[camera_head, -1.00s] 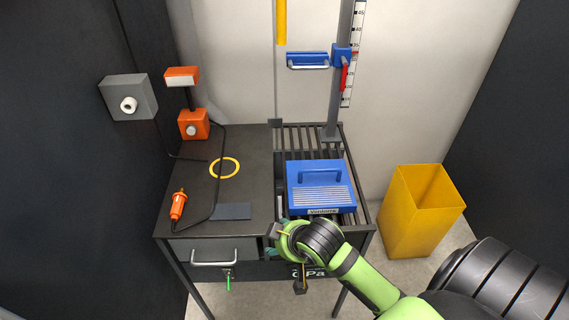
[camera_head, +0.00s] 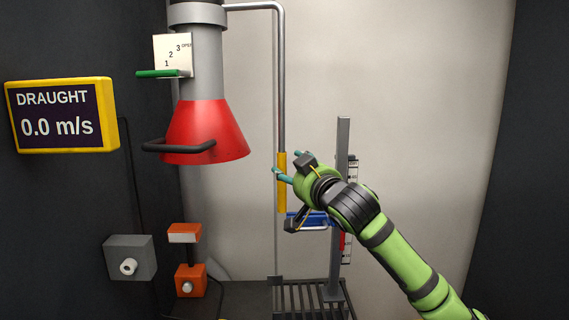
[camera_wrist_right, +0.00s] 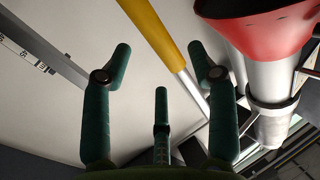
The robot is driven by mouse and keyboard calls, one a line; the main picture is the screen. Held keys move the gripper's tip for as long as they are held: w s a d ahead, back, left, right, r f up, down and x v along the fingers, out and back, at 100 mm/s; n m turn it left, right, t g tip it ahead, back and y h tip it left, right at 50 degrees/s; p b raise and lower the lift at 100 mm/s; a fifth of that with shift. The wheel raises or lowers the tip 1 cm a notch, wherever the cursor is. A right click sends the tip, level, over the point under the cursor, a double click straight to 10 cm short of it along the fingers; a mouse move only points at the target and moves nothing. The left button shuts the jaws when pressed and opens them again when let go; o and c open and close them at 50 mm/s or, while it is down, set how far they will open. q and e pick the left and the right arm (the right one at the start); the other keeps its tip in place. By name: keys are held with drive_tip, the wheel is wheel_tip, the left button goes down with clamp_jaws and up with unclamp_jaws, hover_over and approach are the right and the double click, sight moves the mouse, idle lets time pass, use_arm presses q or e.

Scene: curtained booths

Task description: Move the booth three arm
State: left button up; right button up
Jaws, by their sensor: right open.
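The booth's extraction arm shows in the head view as a grey pipe (camera_head: 281,75) with a yellow sleeve (camera_head: 282,198) on its upright part. A red hood (camera_head: 206,130) hangs from a grey duct, with a black handle (camera_head: 180,147) at its rim. My right gripper (camera_head: 284,175) is raised at the sleeve, its teal fingers pointing left. In the right wrist view the fingers are spread and empty, and the yellow sleeve (camera_wrist_right: 153,32) shows beyond and between the fingertips. I cannot tell whether they touch it. My left gripper is out of view.
The draught display (camera_head: 60,115) reads 0.0 m/s.

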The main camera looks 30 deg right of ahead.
sight(284, 165)
drive_tip(key=w, duration=0.1)
drive_tip(key=w+p, duration=0.1)
drive_tip(key=w, duration=0.1)
drive_tip(key=w+p, duration=0.1)
drive_tip(key=w, duration=0.1)
drive_tip(key=shift+d, duration=0.4)
clamp_jaws()
